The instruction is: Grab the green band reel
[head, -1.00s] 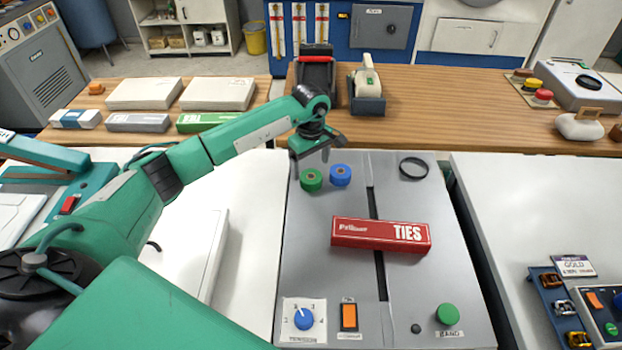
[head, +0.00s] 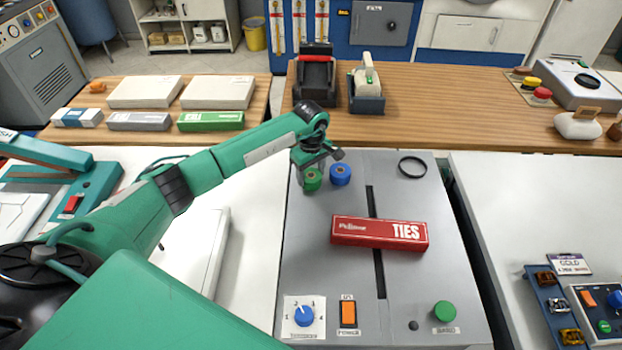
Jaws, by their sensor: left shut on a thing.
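The green band reel (head: 312,181) is at the back left of the grey machine top (head: 330,285). My left gripper (head: 313,178) is right over it with its fingers down around it, shut on the reel. The gripper's body partly hides the top of the reel. I cannot tell whether the reel is lifted off the surface. The blue reel (head: 341,175) stands close to the right of the green one. My right gripper is not in the view.
A black ring (head: 412,167) lies at the back right. A tape dispenser (head: 367,95) stands on the wooden counter behind. A green button (head: 444,311) is at the front right.

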